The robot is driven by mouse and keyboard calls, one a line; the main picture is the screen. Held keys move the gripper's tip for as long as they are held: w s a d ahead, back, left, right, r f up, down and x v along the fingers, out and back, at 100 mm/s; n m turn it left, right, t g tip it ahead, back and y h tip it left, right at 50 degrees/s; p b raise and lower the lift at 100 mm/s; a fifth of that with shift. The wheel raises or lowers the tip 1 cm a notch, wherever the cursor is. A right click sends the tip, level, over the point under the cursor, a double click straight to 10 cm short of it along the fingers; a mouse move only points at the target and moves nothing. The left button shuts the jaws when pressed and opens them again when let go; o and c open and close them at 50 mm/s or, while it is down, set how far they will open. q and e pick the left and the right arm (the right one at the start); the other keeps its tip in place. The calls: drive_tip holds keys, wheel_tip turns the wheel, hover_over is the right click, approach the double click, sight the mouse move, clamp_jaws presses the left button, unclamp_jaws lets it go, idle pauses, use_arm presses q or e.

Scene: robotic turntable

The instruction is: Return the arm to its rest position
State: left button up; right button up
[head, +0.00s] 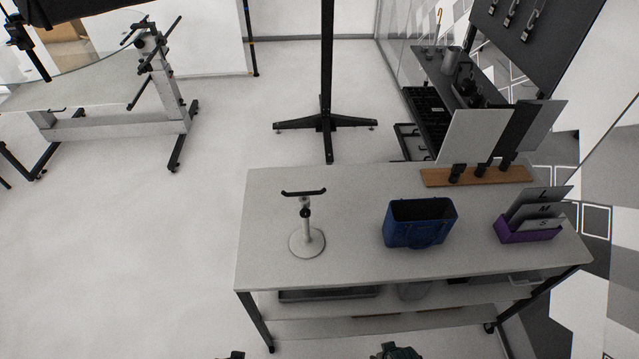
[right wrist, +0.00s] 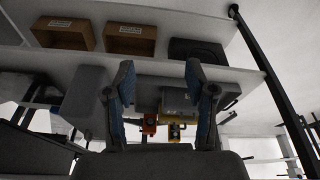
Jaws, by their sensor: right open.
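My right gripper (right wrist: 160,64) shows in the right wrist view with its two fingers spread apart and nothing between them. In the head view, a dark part of my right arm or gripper (head: 397,351) shows at the bottom edge, in front of the workbench. A small dark tip at the bottom edge, further left, looks like my left gripper (head: 232,355). It is almost wholly cut off, so its fingers cannot be made out.
The white workbench (head: 350,268) bears a round-based stand (head: 307,242), a blue bin (head: 418,228) and a purple holder (head: 528,233) with lettered plates. Beneath is a lower shelf. Brown boxes (right wrist: 130,40) show in the right wrist view. Open floor lies left of the bench.

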use_arm(q)
drive_tip(key=s+f+g, duration=0.1)
drive_tip(key=s+f, duration=0.2)
drive_tip(key=f, duration=0.8)
drive_tip(key=s+f, duration=0.4)
drive_tip(key=f, duration=0.7)
use_arm(e)
drive_tip(key=s+f+g, duration=0.1)
drive_tip(key=s+f, duration=0.2)
drive_tip(key=f, duration=0.8)
drive_tip(key=s+f, duration=0.4)
drive_tip(key=f, duration=0.7)
use_arm(q)
drive_tip(key=s+a+f+g, duration=0.1)
drive_tip(key=s+a+f, duration=0.2)
drive_tip(key=s+f, duration=0.7)
drive_tip(key=s, duration=0.4)
drive_tip(key=shift+a+f, duration=0.15)
drive_tip(key=shift+f, duration=0.05)
use_arm(e)
drive_tip(key=s+d+f+g, duration=0.1)
drive_tip(key=s+d+f, duration=0.2)
drive_tip(key=s+f, duration=0.7)
drive_tip(key=s, duration=0.4)
drive_tip(key=shift+s+d+f, duration=0.15)
drive_tip(key=shift+d+f, duration=0.05)
